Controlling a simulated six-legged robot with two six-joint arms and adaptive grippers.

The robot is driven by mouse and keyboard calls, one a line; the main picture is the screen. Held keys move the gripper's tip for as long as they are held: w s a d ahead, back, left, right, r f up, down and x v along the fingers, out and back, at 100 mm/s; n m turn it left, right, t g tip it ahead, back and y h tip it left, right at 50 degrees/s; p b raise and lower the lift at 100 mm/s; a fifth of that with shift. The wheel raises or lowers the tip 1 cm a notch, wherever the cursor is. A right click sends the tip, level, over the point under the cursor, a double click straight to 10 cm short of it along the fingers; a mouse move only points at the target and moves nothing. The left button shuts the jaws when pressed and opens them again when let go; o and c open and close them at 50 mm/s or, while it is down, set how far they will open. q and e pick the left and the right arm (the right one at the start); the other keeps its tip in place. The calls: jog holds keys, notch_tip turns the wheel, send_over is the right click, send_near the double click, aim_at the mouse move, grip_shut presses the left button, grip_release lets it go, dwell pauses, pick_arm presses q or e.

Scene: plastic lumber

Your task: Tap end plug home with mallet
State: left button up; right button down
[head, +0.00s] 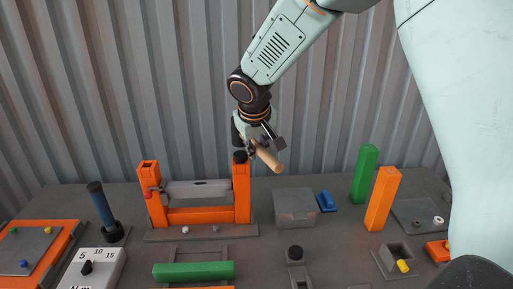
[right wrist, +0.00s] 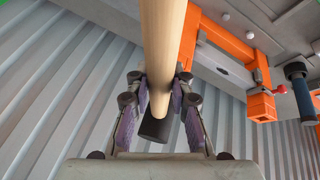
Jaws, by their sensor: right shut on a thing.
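My right gripper (head: 262,140) is shut on the wooden handle of the mallet (head: 265,156). In the right wrist view the pale handle (right wrist: 163,50) runs between the gripper's pads (right wrist: 160,115), and the dark mallet head (right wrist: 155,129) shows beyond them. A black end plug (head: 240,156) sits at the top of the right orange post (head: 241,190). The mallet is close above this post; I cannot tell whether it touches the plug. How deep the plug sits is too small to tell. My left gripper is not in view.
The left orange post (head: 149,190) has an open top, with a grey bar (head: 198,191) between the posts. A blue-handled tool (head: 101,205) stands at left. A grey block (head: 294,207), green post (head: 364,174) and orange post (head: 382,199) stand at right. A corrugated wall is behind.

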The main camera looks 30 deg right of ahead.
notch_tip(320, 180, down, 4)
jog(key=b, duration=0.3)
jog(key=shift+w+a+r, duration=0.1)
jog(key=shift+r, duration=0.1)
jog(key=shift+f+b, duration=0.2)
jog(key=shift+b, duration=0.15)
jog(key=shift+r, duration=0.1)
notch_tip(320, 180, up, 3)
jog(key=p, duration=0.3)
jog(key=shift+r, duration=0.45)
jog(key=shift+f, duration=0.2)
